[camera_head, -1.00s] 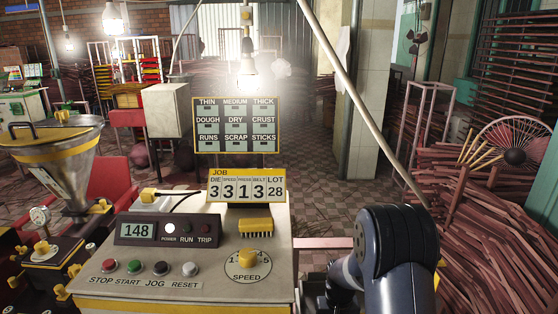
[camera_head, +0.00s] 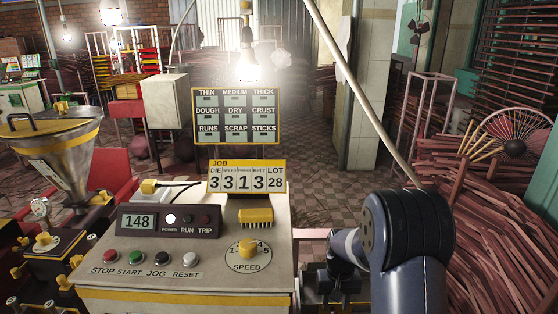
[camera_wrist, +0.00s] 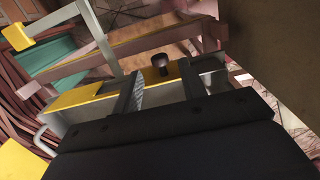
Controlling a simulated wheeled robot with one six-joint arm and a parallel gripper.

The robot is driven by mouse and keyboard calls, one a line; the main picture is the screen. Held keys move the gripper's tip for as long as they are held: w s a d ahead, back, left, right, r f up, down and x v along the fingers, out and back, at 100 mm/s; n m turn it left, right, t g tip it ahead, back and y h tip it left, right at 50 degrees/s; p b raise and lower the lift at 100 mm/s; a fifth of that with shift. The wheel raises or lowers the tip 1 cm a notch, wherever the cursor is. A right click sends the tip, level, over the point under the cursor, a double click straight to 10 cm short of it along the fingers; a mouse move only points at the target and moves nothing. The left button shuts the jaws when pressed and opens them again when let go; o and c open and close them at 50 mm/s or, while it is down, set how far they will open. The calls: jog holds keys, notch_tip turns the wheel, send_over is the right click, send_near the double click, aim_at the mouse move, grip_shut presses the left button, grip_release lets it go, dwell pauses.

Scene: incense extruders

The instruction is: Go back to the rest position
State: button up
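My gripper (camera_wrist: 162,80) shows in the wrist view with its two dark fingers apart and nothing held between them. A dark round knob (camera_wrist: 160,62) on a yellow-and-grey surface (camera_wrist: 92,97) appears beyond the fingers; I cannot tell its distance. In the head view, my arm stands at the lower right, bent down beside the console (camera_head: 190,292), with its lower end beyond the console's right edge. Fingertips are not clear there.
The console carries a display reading 148, several buttons, a speed dial (camera_head: 247,253) and a yellow brush (camera_head: 256,216). A hopper machine (camera_head: 60,160) stands left. Reddish stick piles (camera_head: 480,230) lie right. Tiled floor (camera_head: 310,160) shows clear behind the console.

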aim_at(334, 313)
jog(key=f, duration=0.5)
jog(key=shift+s+f, duration=0.25)
jog(key=shift+f+b, duration=0.3)
jog(key=shift+b, duration=0.1)
notch_tip(334, 313, down, 7)
jog(key=s+t+b, duration=0.2)
jog(key=t+b, duration=1.6)
jog(key=b, duration=1.7)
jog(key=shift+r, duration=0.2)
